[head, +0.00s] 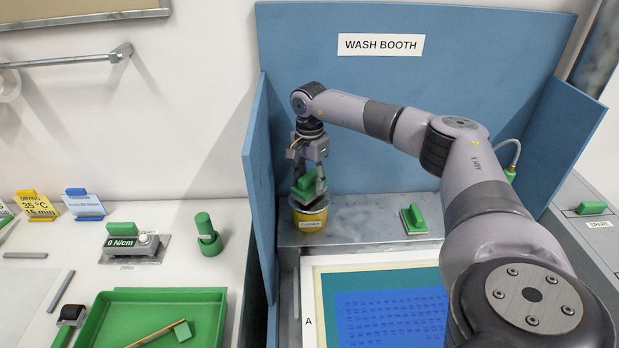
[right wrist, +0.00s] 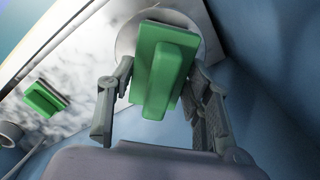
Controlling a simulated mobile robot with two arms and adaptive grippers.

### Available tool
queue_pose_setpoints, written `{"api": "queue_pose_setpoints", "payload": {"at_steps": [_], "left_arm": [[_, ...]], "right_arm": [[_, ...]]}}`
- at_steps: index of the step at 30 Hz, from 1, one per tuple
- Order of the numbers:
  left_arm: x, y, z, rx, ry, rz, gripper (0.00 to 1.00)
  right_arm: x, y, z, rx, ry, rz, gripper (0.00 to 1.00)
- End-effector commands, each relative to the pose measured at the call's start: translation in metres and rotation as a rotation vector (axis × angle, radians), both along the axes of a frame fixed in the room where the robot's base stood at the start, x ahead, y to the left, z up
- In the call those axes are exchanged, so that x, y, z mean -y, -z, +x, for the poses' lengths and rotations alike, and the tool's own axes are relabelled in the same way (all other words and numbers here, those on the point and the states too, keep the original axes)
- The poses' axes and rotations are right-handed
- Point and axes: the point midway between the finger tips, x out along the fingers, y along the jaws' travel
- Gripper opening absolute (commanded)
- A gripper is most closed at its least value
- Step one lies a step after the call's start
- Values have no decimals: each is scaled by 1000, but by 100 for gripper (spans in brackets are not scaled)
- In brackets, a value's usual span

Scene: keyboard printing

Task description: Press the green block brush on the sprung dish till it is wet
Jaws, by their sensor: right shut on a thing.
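The green block brush (head: 306,187) is in my right gripper (head: 309,174), which is shut on it. It is over the yellow sprung dish (head: 310,221) at the back left of the wash booth. The brush's underside is at the dish's top; I cannot tell how far the dish is pressed or whether the brush is wet. In the right wrist view the green brush (right wrist: 160,66) sits between the two fingers, with the pale round dish top (right wrist: 126,40) behind it. My left gripper is not in view.
Another green-handled brush (head: 413,216) stands on the booth ledge to the right of the dish. A framed screen (head: 312,290) with a blue printed area lies in front. Blue booth walls (head: 262,185) stand close on the left and behind. A green tray (head: 100,322) is outside, at left.

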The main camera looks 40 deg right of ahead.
Motion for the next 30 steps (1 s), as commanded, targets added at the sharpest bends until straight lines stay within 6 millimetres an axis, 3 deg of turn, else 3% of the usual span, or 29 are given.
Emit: {"api": "queue_pose_setpoints", "payload": {"at_steps": [30], "left_arm": [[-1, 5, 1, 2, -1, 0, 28]], "right_arm": [[0, 9, 0, 1, 0, 0, 0]]}}
